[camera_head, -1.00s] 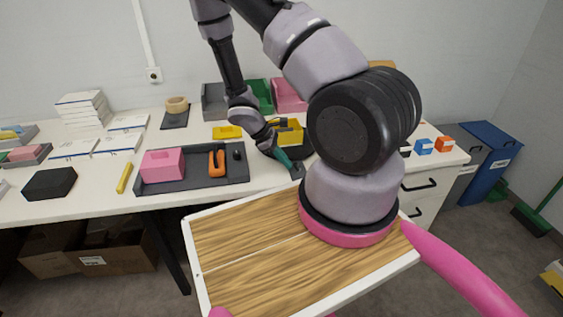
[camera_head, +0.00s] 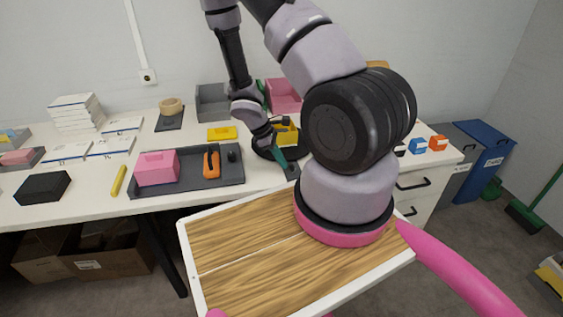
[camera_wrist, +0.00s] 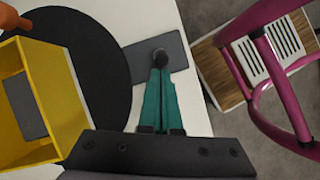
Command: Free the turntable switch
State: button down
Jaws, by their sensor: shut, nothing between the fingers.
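My gripper (camera_wrist: 159,78) has teal fingers, shut and empty, pointing at a round dark knob (camera_wrist: 160,56) on a grey plate (camera_wrist: 176,52) at the table edge. The fingertips are at the knob; I cannot tell whether they touch it. The plate, perhaps the turntable switch, lies beside the black round turntable (camera_wrist: 100,65). A yellow open box (camera_wrist: 56,110) stands on the turntable with a grey piece inside. In the head view my gripper (camera_head: 286,168) is low over the table's front edge, and the yellow box (camera_head: 287,136) is behind it, partly hidden by my arm.
A yellow block (camera_head: 222,133) and grey and pink bins (camera_head: 213,102) stand behind. My wood-topped base is in front of the table.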

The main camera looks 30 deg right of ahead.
aim_at(287, 170)
jog(key=shift+s+d+r+y, duration=0.1)
jog(key=shift+d+r+y, duration=0.15)
jog(key=shift+y, duration=0.45)
jog(key=shift+s+d+r, duration=0.1)
jog(key=shift+d+r, duration=0.1)
jog(key=shift+d, duration=0.45)
jog(key=shift+r, duration=0.2)
jog(key=shift+r, duration=0.65)
jog(key=shift+a, duration=0.15)
